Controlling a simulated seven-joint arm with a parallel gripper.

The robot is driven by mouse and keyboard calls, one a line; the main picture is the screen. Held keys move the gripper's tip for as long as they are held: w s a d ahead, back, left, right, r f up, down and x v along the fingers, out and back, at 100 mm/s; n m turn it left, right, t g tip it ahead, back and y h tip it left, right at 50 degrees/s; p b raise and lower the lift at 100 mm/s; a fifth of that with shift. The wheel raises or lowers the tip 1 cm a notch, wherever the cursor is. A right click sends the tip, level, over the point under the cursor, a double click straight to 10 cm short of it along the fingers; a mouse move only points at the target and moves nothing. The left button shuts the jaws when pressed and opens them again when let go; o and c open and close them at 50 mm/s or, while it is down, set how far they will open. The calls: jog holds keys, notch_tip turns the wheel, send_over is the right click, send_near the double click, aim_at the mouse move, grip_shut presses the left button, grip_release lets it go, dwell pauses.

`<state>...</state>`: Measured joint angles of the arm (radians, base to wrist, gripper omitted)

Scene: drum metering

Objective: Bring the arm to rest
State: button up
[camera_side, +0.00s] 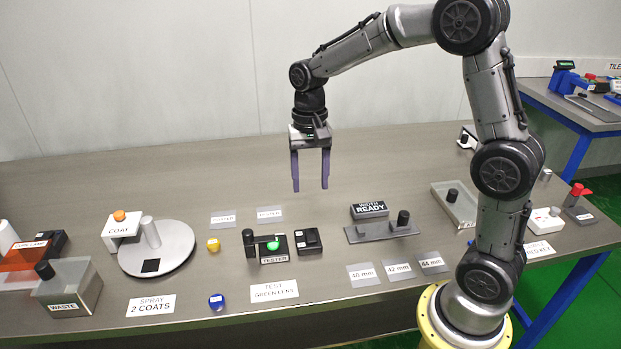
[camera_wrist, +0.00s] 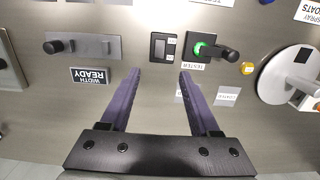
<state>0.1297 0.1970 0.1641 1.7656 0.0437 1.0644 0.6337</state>
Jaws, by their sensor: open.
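My gripper (camera_side: 310,187) hangs in the air above the back middle of the table, fingers pointing down. Its two purple fingers are apart with nothing between them. The wrist view also shows my gripper (camera_wrist: 161,72) open and empty, with bare table between the fingers. My arm is bent over the table from its yellow base. Below and in front of the gripper stands the tester (camera_side: 273,246) with its green lens lit. It also shows in the wrist view (camera_wrist: 196,66).
A grey plate with a black knob (camera_side: 382,231) and the "WIDTH READY" sign (camera_side: 370,210) stand right of the tester. The round coat stand (camera_side: 172,262) and waste box (camera_side: 72,296) are left. Yellow (camera_side: 213,244) and blue (camera_side: 216,301) pieces lie between.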

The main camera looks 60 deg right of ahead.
jog(key=s+a+r+n+t, duration=0.2)
jog(key=s+a+r+t, duration=0.15)
jog(key=s+r, duration=0.65)
jog(key=s+f+n+t, duration=0.2)
jog(key=s+n, duration=0.5)
jog(key=s, duration=0.4)
jog(key=shift+s+a+f+t+h, duration=0.15)
jog(key=shift+a+f+t+h, duration=0.05)
jog(key=shift+a+t+h, duration=0.15)
